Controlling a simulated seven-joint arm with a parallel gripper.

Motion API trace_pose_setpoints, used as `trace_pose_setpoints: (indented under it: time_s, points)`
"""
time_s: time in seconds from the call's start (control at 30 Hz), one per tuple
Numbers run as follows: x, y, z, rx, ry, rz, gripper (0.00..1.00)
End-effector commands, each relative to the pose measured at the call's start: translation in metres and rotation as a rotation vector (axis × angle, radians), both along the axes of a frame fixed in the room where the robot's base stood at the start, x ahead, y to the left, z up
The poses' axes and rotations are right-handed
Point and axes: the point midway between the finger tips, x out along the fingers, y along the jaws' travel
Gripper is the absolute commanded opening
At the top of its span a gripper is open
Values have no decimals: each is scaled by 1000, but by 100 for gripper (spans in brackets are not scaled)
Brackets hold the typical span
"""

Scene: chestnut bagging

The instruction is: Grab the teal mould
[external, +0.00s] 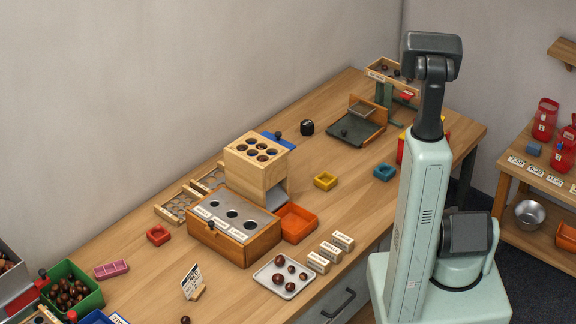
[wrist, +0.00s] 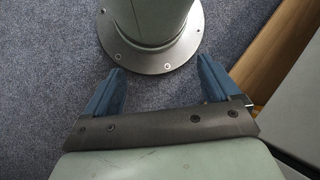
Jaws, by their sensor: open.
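The teal mould (external: 384,172) is a small square block with a hollow in its top. In the external view it lies on the table, right of the yellow mould, left of my arm's column. My gripper shows in the wrist view (wrist: 160,88) with its two blue fingers wide apart and nothing between them. It points down at the grey carpet and my own round base, away from the table top. In the external view the fingers are hidden, so I cannot tell their exact place there. The mould is not in the wrist view.
A yellow mould (external: 325,181) lies left of the teal one, and a red mould (external: 158,235) farther left. A wooden dispenser (external: 256,165), an orange tray (external: 297,224) and label blocks (external: 330,250) stand nearby. A dark hinged board (external: 357,125) lies behind. Table around the teal mould is mostly clear.

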Motion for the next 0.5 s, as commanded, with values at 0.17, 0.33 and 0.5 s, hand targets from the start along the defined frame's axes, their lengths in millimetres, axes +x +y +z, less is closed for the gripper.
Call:
trace_pose_setpoints:
  time_s: [0.17, 0.33, 0.5]
  points:
    - [27, -10, 42, 141, 26, 46, 89]
    - [48, -20, 85, 286, 40, 97, 89]
    - [66, -33, 130, 435, 37, 151, 89]
